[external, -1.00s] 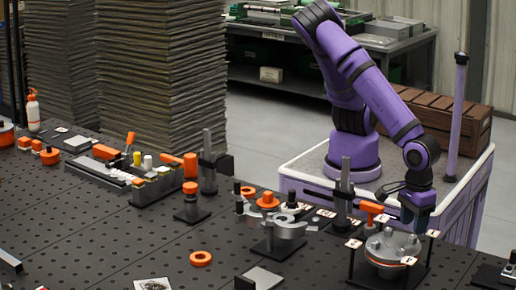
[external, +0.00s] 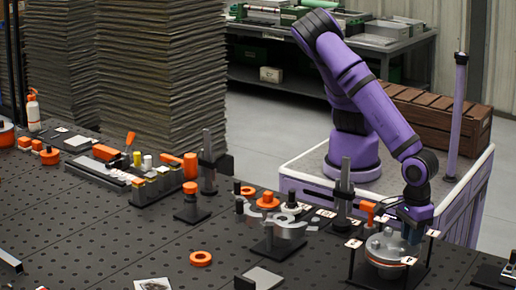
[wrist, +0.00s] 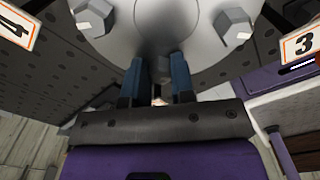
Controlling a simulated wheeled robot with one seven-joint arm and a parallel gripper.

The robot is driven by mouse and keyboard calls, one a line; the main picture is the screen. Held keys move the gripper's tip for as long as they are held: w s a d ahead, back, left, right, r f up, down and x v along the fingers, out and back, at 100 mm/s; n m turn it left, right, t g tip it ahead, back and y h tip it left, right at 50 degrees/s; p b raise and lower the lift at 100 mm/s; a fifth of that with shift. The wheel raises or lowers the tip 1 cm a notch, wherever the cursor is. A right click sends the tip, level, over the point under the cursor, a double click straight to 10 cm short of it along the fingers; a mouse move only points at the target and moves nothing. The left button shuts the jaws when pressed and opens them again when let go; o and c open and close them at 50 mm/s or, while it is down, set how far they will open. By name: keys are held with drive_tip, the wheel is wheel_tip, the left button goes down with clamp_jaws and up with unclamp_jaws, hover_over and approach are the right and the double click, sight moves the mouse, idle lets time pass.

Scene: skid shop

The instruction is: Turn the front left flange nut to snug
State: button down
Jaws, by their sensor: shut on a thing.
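The round grey flange (external: 385,262) stands on a dark base near the right of the table, with raised nuts on top and numbered tags around it. In the wrist view the flange (wrist: 160,30) fills the upper middle, with one hex nut (wrist: 92,14) at upper left and another (wrist: 232,24) at upper right. My gripper (wrist: 160,75) points at the flange between these two nuts. Its blue fingers are close together, shut on what seems to be a flange nut, largely hidden between them. In the external view my gripper (external: 411,226) is at the flange's far right side.
Tags 4 (wrist: 16,28) and 3 (wrist: 300,42) flank the flange closely. An orange-topped tool (external: 368,208) and a dark post (external: 344,190) stand just left of it. A grey bracket fixture (external: 278,228) stands further left. The table's front middle is mostly clear.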

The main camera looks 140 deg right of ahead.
drive_tip(key=m, duration=0.4)
drive_tip(key=c, duration=1)
unclamp_jaws()
drive_tip(key=shift+d, duration=0.1)
drive_tip(key=shift+o, duration=0.2)
wheel_tip(320, 180, up, 11)
drive_tip(key=shift+f, duration=0.1)
